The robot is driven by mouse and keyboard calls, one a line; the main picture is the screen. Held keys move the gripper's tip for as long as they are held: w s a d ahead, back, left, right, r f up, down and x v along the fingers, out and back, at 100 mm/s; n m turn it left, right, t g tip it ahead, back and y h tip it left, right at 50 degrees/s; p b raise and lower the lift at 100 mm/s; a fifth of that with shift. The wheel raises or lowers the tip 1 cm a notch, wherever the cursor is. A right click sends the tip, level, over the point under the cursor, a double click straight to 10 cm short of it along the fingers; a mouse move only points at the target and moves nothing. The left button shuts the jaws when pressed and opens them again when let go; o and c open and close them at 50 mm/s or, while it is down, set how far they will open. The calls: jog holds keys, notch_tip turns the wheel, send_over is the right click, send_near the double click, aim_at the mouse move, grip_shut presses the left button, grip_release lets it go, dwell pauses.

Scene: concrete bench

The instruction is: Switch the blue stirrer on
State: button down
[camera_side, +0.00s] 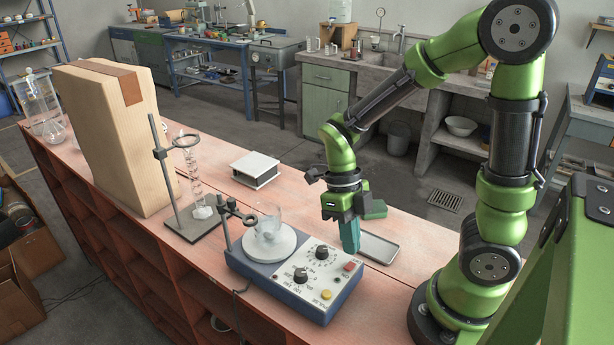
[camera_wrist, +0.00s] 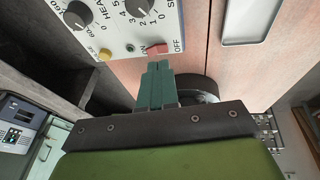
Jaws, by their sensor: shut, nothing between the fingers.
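The blue stirrer (camera_side: 318,307) stands on the bench with a white round plate (camera_side: 284,246) and a glass beaker (camera_side: 268,226) on it. Its pale front panel has dark knobs, a yellow button (camera_side: 327,295) and a red switch (camera_side: 349,266). In the wrist view the red switch (camera_wrist: 157,49) sits at the panel edge between the ON and OFF markings; I cannot tell which way it is set. My gripper (camera_side: 350,250) is shut and empty, pointing down over the switch end of the panel. In the wrist view its teal fingertips (camera_wrist: 157,66) appear right beside the switch; contact is unclear.
A flat grey tray (camera_side: 379,248) lies just behind the gripper. A clamp post (camera_side: 226,225) rises at the stirrer's left.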

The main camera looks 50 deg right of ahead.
aim_at(346, 268)
jog(key=shift+a+f, duration=0.3)
jog(key=shift+f, duration=0.3)
jog(key=shift+a+f, duration=0.3)
jog(key=shift+f, duration=0.25)
jog(key=shift+a+f, duration=0.35)
jog(key=shift+a, duration=0.05)
jog(key=shift+d, duration=0.1)
jog(key=shift+d, duration=0.8)
